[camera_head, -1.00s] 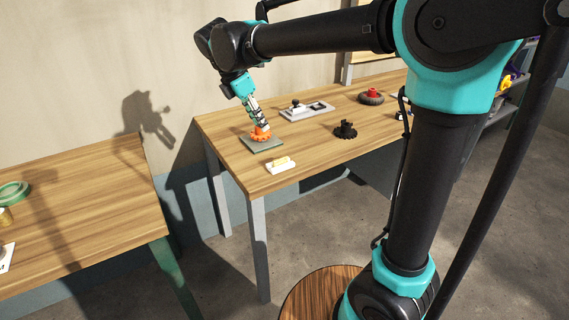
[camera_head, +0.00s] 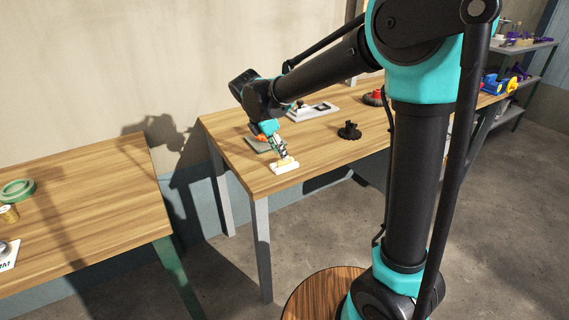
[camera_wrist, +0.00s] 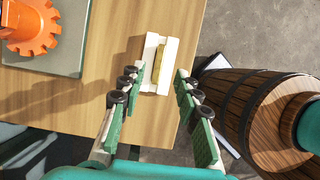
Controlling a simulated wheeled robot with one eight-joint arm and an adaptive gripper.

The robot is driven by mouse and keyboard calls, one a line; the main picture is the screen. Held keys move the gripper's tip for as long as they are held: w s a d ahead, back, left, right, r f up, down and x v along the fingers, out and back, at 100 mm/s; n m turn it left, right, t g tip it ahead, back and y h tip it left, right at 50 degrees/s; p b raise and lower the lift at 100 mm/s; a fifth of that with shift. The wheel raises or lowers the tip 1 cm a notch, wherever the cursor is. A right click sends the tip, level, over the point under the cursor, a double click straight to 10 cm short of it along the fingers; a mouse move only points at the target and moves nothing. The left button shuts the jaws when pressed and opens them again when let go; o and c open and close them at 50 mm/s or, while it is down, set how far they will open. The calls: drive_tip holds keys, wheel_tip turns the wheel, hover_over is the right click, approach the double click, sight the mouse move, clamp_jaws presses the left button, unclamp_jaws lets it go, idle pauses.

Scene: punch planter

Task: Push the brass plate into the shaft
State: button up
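The brass plate (camera_wrist: 159,62) is a small yellow piece lying in a white holder (camera_wrist: 149,80) near the table's front edge. In the head view the brass plate (camera_head: 285,161) sits on the white holder (camera_head: 283,170), just below my gripper (camera_head: 281,154). In the wrist view my gripper (camera_wrist: 157,85) is open, with its green-padded fingers on either side of the holder and nothing between them held. An orange toothed part (camera_wrist: 32,27) stands on a grey-green square plate (camera_wrist: 72,58) at upper left in the wrist view. I cannot make out a shaft opening.
A black toothed part (camera_head: 349,131) and a grey tray with a black knob (camera_head: 312,111) stand farther along the table. A wooden barrel (camera_wrist: 262,105) stands beside the table edge. Bare wood lies between the holder and the square plate.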

sight(284, 163)
drive_tip(key=shift+x, duration=1.75)
drive_tip(key=shift+w+r, duration=0.1)
drive_tip(key=shift+w, duration=0.1)
clamp_jaws()
